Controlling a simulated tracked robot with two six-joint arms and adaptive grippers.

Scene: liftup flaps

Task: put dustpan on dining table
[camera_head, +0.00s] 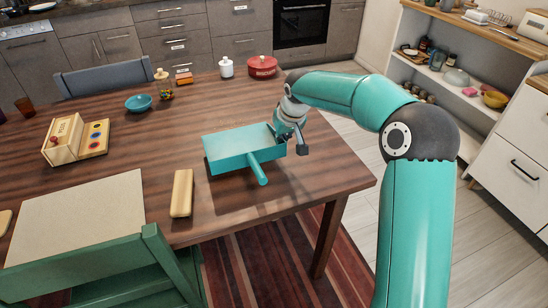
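The teal dustpan (228,153) is at the right part of the wooden dining table (330,176), over its top, with its handle pointing toward the front right. I cannot tell whether it rests flat or is slightly raised. My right gripper (290,143) is at the right edge of the dustpan, reaching down from above, with its fingers close to or at the rim. The fingers are small and partly hidden, so I cannot tell if they are shut on it. My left gripper is not in view.
A yellow block (182,193) lies left of the dustpan. A wooden box (64,139), a blue bowl (138,103), a white pot (226,68) and a red pot (262,67) stand farther off. A green chair (95,255) is at the front left. Shelves (455,70) stand right.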

